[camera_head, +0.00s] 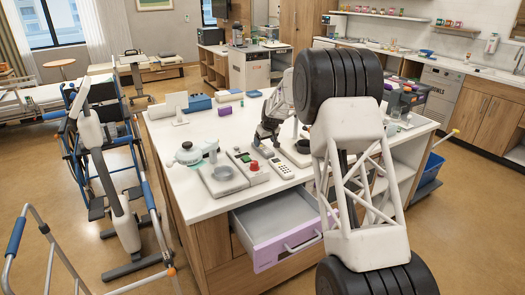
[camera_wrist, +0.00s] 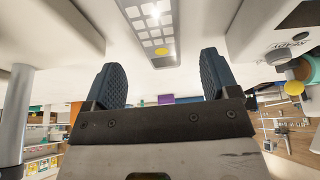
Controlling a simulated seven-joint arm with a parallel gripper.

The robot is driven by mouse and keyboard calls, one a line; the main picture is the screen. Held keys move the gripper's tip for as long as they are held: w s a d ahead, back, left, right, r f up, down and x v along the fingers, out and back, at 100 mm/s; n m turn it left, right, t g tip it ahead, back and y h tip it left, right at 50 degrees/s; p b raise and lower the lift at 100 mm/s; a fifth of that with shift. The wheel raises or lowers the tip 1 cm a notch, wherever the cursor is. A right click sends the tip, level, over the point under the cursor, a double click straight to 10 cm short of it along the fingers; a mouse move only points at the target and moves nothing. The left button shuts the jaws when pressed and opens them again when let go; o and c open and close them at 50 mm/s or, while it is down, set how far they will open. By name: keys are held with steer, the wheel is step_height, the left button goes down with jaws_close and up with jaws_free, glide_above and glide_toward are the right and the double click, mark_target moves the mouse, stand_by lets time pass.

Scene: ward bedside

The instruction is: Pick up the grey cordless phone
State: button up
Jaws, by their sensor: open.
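A slim grey handset with a keypad, which looks like the cordless phone (camera_head: 281,168), lies flat on the white counter near its front edge. In the wrist view the phone (camera_wrist: 150,32) shows pale keys and one yellow key, and its far end is cut off by the top edge. My gripper (camera_head: 263,142) is just behind and left of the phone in the head view, low over the counter. In the wrist view my gripper (camera_wrist: 161,75) has its two dark ridged fingers spread apart with nothing between them. The phone is beyond the fingertips, roughly in line with the gap.
A grey device with a red knob (camera_head: 253,166) and a scale-like unit (camera_head: 222,180) stand left of the phone. A black round item (camera_head: 303,146) is close on its right. A drawer (camera_head: 278,230) stands open below the front edge.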

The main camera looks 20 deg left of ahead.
mark_target(263, 147)
steer(key=shift+x, duration=2.35)
steer(key=c, duration=1.1)
steer(key=shift+o, duration=0.2)
steer(key=shift+r, duration=0.1)
step_height(263, 147, up, 10)
